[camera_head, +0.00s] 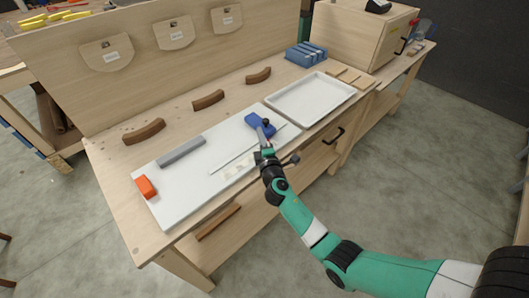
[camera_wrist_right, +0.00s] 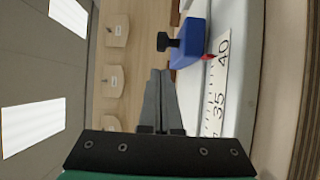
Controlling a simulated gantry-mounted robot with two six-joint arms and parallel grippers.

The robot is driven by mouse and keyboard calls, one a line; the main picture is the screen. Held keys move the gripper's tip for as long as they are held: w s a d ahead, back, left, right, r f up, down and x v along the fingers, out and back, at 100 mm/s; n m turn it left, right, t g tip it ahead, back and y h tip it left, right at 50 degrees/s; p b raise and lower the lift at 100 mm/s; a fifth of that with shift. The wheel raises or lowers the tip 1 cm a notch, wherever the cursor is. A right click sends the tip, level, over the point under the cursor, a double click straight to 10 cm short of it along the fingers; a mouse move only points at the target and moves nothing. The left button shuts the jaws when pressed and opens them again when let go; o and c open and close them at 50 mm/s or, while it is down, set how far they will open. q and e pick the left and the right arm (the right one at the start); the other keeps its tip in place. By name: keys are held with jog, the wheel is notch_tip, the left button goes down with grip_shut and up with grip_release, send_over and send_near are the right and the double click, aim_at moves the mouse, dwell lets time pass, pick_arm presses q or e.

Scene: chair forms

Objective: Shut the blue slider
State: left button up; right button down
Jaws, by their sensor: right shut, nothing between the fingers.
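The blue slider (camera_head: 254,119) sits at the right end of the white board (camera_head: 172,200), beside the ruler strip. In the right wrist view the blue slider (camera_wrist_right: 187,50) shows its black knob and a red pointer by the ruler (camera_wrist_right: 217,85), near the 40 mark. My right gripper (camera_head: 261,133) is shut and empty, with its fingertips close to the slider on its near side. In the wrist view its fingertips (camera_wrist_right: 160,73) lie just short of the knob; I cannot tell whether they touch. My left gripper is out of view.
A grey bar (camera_head: 181,151) and an orange block (camera_head: 146,187) lie on the board's left part. A white tray (camera_head: 309,99) stands right of the slider, with blue blocks (camera_head: 305,54) behind it. Several brown curved pieces (camera_head: 208,100) lie along the back.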

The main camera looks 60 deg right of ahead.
jog(key=v, duration=0.2)
jog(key=p+v, duration=0.1)
jog(key=w+a+v, duration=0.1)
jog(key=v, duration=0.1)
jog(key=shift+s+a, duration=0.15)
jog(key=shift+s, duration=0.1)
jog(key=v, duration=0.2)
jog(key=p+v, duration=0.1)
jog(key=v, duration=0.2)
jog(key=shift+s, duration=0.3)
